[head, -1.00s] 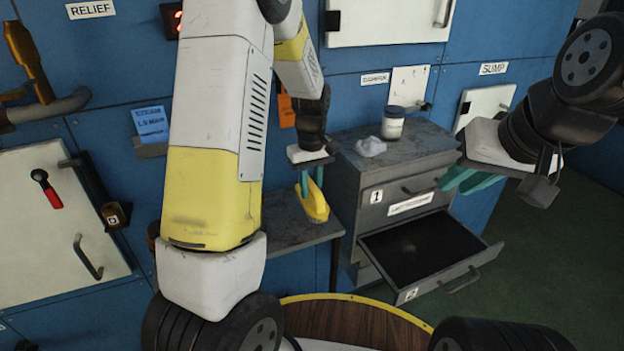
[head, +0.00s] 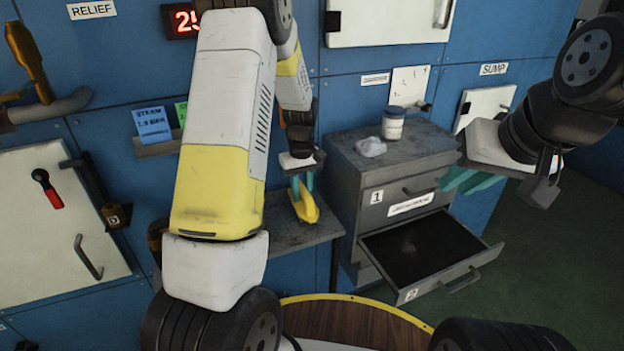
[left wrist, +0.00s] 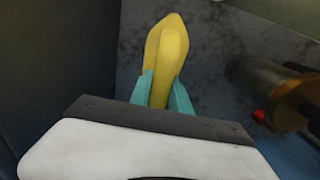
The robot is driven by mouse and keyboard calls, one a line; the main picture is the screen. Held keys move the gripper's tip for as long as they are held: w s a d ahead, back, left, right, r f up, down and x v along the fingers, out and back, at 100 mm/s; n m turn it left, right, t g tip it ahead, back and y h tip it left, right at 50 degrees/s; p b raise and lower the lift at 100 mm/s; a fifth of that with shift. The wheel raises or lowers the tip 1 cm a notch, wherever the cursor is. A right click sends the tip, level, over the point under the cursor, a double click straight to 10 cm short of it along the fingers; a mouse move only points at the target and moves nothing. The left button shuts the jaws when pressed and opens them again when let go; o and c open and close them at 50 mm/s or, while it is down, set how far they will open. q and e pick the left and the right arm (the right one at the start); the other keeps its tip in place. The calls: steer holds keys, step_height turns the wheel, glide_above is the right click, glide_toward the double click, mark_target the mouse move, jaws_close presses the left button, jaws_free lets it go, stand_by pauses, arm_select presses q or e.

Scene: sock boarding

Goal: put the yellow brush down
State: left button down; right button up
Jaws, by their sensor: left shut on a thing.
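The yellow brush (head: 307,209) is between the teal fingers of my left gripper (head: 301,184), which is shut on it. In the head view it is over the right part of the grey shelf (head: 283,232), low and close to its surface; I cannot tell whether it touches. In the left wrist view the brush (left wrist: 165,55) points away from the gripper (left wrist: 164,92), with the grey surface behind it. My right gripper (head: 470,180) is at the right, in front of the cabinet and away from the brush; its teal fingers look parted and hold nothing visible.
A grey cabinet (head: 345,190) stands right of the shelf, its lower drawer (head: 480,262) pulled open. A jar (head: 393,123) and a pale crumpled lump (head: 370,147) are on top. In the left wrist view a brass cylinder (left wrist: 285,95) with a red part lies at the right.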

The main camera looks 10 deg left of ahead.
arm_select(q)
steer(key=c, duration=1.2)
jaws_free()
step_height(320, 180, up, 12)
steer(key=s+r+m+t+h, duration=0.2)
steer(key=s+r+m+t, duration=0.1)
steer(key=s+r, duration=0.7)
steer(key=s+d+r+m+t, duration=0.1)
steer(key=s+m, duration=0.1)
steer(key=s, duration=0.5)
steer(key=s+d+r+m+t, duration=0.1)
steer(key=s+r+m+t, duration=0.1)
steer(key=s, duration=0.6)
steer(key=shift+d, duration=0.35)
steer(key=shift+r, duration=0.15)
